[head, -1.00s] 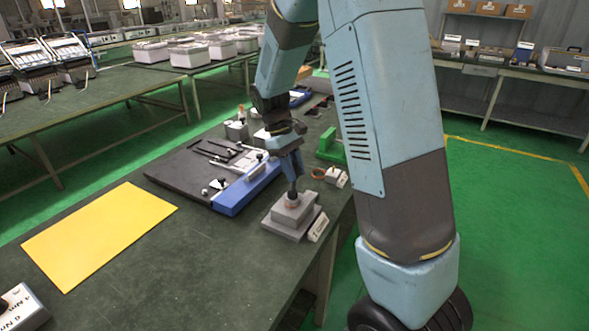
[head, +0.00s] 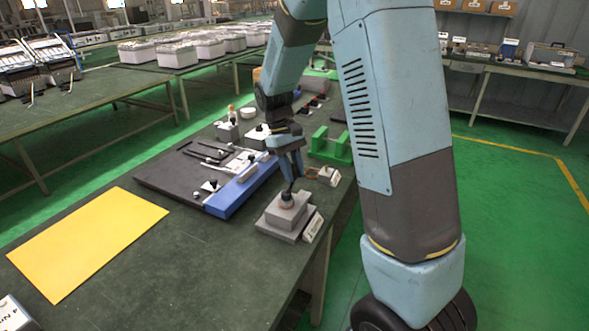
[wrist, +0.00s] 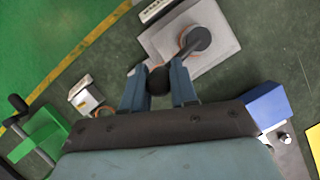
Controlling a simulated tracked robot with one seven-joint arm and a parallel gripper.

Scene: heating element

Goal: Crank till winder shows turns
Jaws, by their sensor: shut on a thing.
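The winder (head: 290,213) is a stepped grey block near the table's right edge, with a dark round hub on top. In the wrist view the winder (wrist: 185,45) lies ahead of my gripper. A crank arm runs from its dark hub (wrist: 197,38) towards the fingers. My gripper (wrist: 159,82) is shut on a dark crank knob (wrist: 158,77). In the head view my gripper (head: 292,178) reaches down just behind the hub. A white label (head: 313,227) faces front-right on the winder; its text and any turn count are unreadable.
A black board with a blue bar (head: 240,192) lies left of the winder. A green stand (head: 331,146) and a small box with an orange coil (head: 325,175) are behind it. A yellow sheet (head: 90,240) lies at the left.

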